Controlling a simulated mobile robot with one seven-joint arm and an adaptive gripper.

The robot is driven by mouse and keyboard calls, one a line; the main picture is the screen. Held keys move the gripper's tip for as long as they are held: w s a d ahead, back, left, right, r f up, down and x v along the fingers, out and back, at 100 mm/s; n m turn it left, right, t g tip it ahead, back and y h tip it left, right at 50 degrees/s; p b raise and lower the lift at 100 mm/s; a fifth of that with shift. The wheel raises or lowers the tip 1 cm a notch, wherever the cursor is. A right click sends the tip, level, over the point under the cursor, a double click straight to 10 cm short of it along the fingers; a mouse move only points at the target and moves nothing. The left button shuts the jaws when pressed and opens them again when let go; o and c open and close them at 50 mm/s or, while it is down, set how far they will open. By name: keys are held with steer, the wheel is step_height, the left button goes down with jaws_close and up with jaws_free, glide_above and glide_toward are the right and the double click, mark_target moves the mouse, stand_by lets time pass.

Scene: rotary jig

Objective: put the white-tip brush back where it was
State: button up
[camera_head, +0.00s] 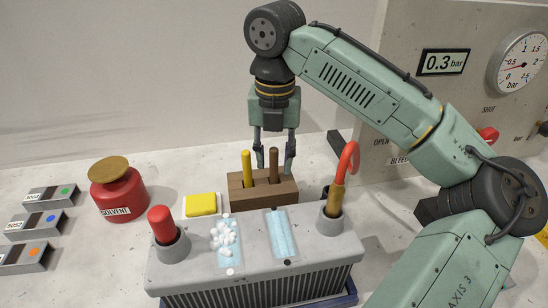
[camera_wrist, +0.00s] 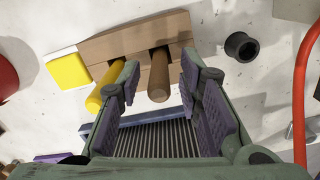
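A wooden block (camera_head: 262,196) stands behind the grey terminal box and also shows in the wrist view (camera_wrist: 115,45). A yellow handle (camera_head: 247,166) and a brown handle (camera_head: 273,160) stand upright in it. Their lower ends are hidden in the block, so no white tip shows. My gripper (camera_head: 274,168) is open at the block. In the wrist view its fingers (camera_wrist: 160,80) lie on either side of the brown handle (camera_wrist: 159,78), with gaps, and hold nothing. The yellow handle (camera_wrist: 104,88) is just outside the left finger.
The ribbed grey box (camera_head: 258,262) bears a red-handled tool (camera_head: 162,222) in a left cup, a brass tool with a red loop (camera_head: 335,202) in a right cup, white pellets (camera_head: 224,237) and a blue strip (camera_head: 281,235). A yellow sponge (camera_head: 202,204) and red solvent pot (camera_head: 118,192) stand left.

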steer(key=r, duration=1.1)
steer(key=shift+s+r+p, duration=0.2)
steer(key=shift+r+p, duration=0.05)
steer(key=shift+p, duration=0.1)
